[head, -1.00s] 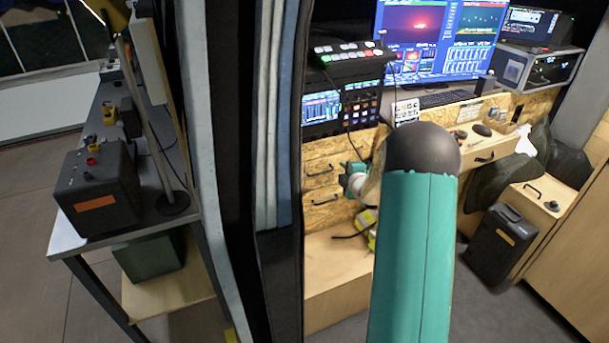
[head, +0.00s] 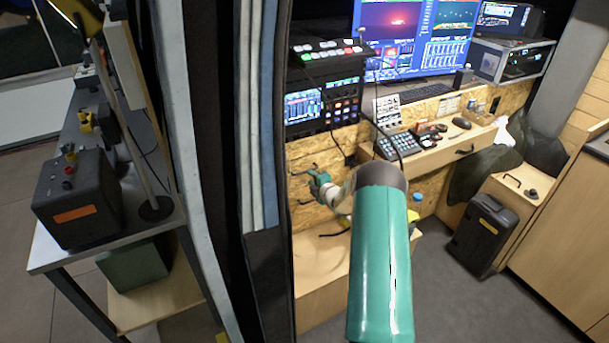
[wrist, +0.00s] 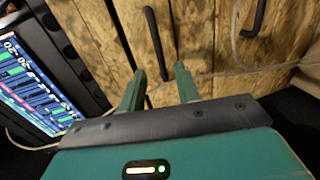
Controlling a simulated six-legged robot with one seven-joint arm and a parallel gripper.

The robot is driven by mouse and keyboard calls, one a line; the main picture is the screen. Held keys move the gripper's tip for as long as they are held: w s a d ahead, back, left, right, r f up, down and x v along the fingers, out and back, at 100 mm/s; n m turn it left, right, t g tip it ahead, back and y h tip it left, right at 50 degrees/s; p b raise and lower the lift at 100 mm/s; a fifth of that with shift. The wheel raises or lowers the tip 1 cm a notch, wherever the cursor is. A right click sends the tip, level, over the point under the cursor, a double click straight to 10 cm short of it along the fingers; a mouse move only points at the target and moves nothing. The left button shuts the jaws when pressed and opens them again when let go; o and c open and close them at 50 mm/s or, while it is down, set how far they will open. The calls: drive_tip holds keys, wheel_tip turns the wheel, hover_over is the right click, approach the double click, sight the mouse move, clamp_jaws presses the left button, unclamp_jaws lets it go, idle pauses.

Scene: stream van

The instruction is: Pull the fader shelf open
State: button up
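Two wood-chip board fronts with black bar handles are below the screen unit in the head view, an upper handle (head: 302,171) and a lower one. Neither front is labelled, so I cannot tell which is the fader shelf; both look closed. In the wrist view one handle (wrist: 158,42) lies just beyond and between my fingertips, and a second handle (wrist: 254,18) is further right. My gripper (wrist: 161,70) is open and empty, its teal fingers apart. In the head view my gripper (head: 317,181) is close to the handles; contact is not clear.
A desk drawer (head: 465,152) with a black handle is at the right, with a keypad (head: 397,145) on the desk. A screen unit (head: 322,105) stands above the fronts. A cable (wrist: 235,40) hangs near the second handle. A dark case (head: 482,235) stands on the floor.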

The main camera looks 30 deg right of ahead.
drive_tip(key=shift+x, duration=2.65)
drive_tip(key=shift+a, duration=0.15)
clamp_jaws()
